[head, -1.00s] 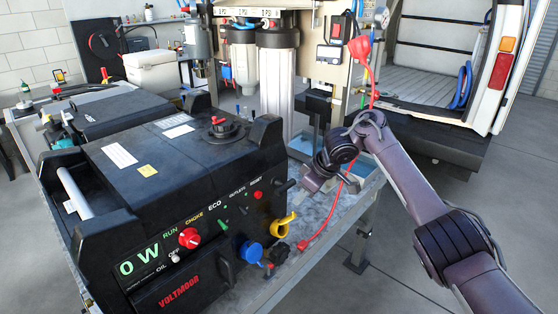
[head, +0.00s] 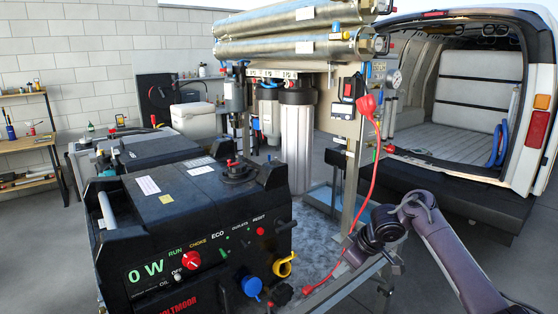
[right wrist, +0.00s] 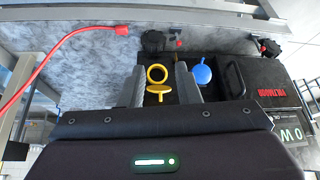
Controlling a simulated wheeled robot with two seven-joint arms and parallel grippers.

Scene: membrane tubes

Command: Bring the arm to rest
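My right arm comes in from the lower right in the head view, with its gripper (head: 356,252) beside the right side of the black generator (head: 190,215). In the right wrist view, the fingers of my right gripper (right wrist: 161,78) stand apart with nothing gripped. A yellow outlet cover (right wrist: 157,82) shows in line with the gap, and a blue cap (right wrist: 202,74) is beside the right finger. The generator display reads 0 W. My left gripper is not in view.
A red cord (head: 374,172) hangs from the frame to a red plug (head: 307,290) on the metal bench. An open van (head: 470,110) stands behind right. Grey floor is clear at right.

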